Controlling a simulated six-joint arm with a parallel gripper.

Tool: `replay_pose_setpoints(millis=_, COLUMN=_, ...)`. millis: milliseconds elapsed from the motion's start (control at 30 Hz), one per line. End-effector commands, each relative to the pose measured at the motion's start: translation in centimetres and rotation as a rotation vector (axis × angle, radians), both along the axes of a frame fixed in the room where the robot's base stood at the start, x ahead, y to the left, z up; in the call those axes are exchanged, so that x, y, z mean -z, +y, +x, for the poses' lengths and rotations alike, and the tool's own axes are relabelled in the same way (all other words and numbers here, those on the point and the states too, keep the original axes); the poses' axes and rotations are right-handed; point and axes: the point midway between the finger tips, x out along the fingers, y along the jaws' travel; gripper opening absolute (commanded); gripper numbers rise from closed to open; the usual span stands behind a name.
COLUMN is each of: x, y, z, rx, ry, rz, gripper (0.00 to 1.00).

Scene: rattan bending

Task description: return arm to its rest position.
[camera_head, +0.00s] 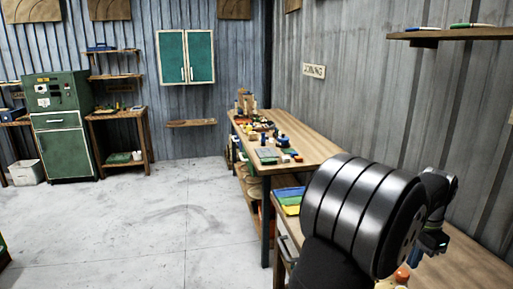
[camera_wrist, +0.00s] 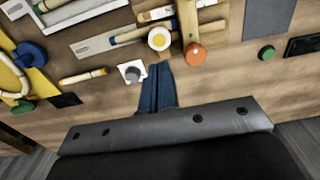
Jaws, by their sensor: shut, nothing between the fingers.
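My gripper (camera_wrist: 157,85) shows at the bottom middle of the wrist view, its two dark blue fingers shut together with nothing between them. It points over a wooden workbench (camera_wrist: 225,85) with tools on it; I cannot tell whether the fingertips touch the wood. In the head view my arm reaches over the bench at the lower right, and its large silver and black link hides much of that bench top. A dark part of my wrist shows behind that link at the right.
Near the fingers are a white square piece with a grey knob (camera_wrist: 131,72), an orange knob (camera_wrist: 194,52) and wood-handled tools (camera_wrist: 130,35). A green disc (camera_wrist: 266,52) lies right. A farther bench (camera_head: 318,146) holds clutter. A shelf (camera_head: 450,34) juts from the right wall. The left floor (camera_head: 130,220) is clear.

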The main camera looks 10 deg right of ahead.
Motion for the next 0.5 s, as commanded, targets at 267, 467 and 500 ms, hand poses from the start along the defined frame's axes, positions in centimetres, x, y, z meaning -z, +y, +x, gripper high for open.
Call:
replay_pose_setpoints(millis=267, x=5.7, y=0.1, z=0.0, rx=0.0, ry=0.001, rz=0.002, gripper=0.0)
replay_pose_setpoints(millis=467, x=1.6, y=-0.1, z=0.0, rx=0.0, ry=0.002, rz=0.003, gripper=0.0)
replay_pose_setpoints(millis=500, x=0.8, y=-0.1, z=0.1, rx=0.0, ry=0.001, rz=0.002, gripper=0.0)
